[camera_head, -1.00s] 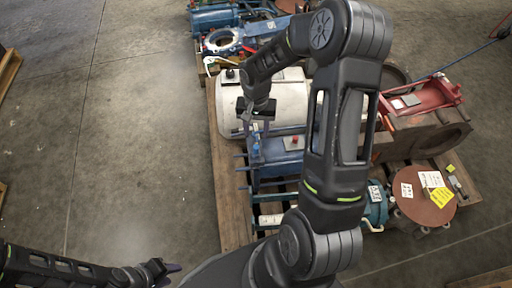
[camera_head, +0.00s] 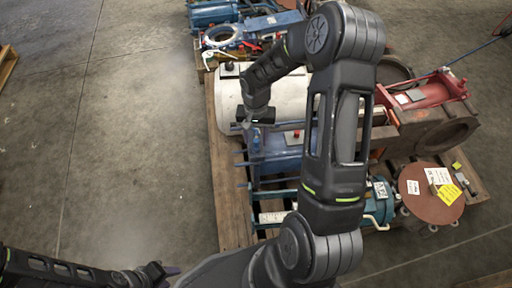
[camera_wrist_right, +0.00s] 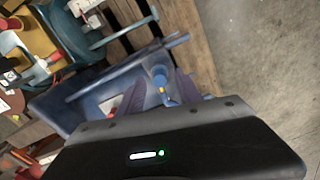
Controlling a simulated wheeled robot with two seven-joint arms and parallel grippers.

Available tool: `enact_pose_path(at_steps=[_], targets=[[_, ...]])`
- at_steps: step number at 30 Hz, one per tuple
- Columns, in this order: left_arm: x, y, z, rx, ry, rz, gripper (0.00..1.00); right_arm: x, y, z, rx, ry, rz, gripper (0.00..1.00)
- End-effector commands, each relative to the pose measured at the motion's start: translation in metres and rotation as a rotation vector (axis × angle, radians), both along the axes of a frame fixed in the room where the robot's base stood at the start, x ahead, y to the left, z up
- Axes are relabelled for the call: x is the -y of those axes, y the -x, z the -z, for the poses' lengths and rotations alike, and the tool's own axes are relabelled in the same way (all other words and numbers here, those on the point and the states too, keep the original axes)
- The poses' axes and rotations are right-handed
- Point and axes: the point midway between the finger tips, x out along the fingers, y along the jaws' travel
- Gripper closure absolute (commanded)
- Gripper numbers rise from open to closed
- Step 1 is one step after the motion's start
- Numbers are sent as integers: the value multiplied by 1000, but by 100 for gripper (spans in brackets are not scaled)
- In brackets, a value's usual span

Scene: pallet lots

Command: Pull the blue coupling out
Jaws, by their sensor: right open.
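The blue coupling (camera_head: 256,141) stands at the left part of a blue machine (camera_head: 280,150) on the pallet. In the right wrist view the coupling (camera_wrist_right: 167,98), with a small yellow mark, shows between the two purple fingers of my right gripper (camera_wrist_right: 158,92). The right gripper is open, a finger on either side of the coupling; I cannot tell whether either touches it. In the head view the right gripper (camera_head: 256,124) is just above the coupling, its fingers mostly hidden. My left gripper (camera_head: 168,272) is low at the left, away from the pallet; its opening is unclear.
A white tank (camera_head: 285,100) lies just behind the blue machine. A red machine (camera_head: 425,92) and a rusty round flange (camera_head: 428,190) with tags are to the right. The wooden pallet's left plank (camera_head: 225,170) is bare, and the concrete floor (camera_head: 130,130) to the left is clear.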

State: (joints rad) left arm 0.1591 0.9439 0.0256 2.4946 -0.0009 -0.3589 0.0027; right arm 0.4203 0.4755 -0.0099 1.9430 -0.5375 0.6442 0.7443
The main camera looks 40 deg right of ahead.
Motion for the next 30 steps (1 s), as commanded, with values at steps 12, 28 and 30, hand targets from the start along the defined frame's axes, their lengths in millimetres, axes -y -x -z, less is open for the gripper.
enact_pose_path(at_steps=[12,28,30], targets=[[-4,-5,13,8,-6,-10,62,0,0,17,1,1,1,58],[-4,-4,14,7,-6,-10,62,0,0,17,0,0,2,58],[-4,-4,14,7,-6,-10,62,0,0,17,0,0,2,58]])
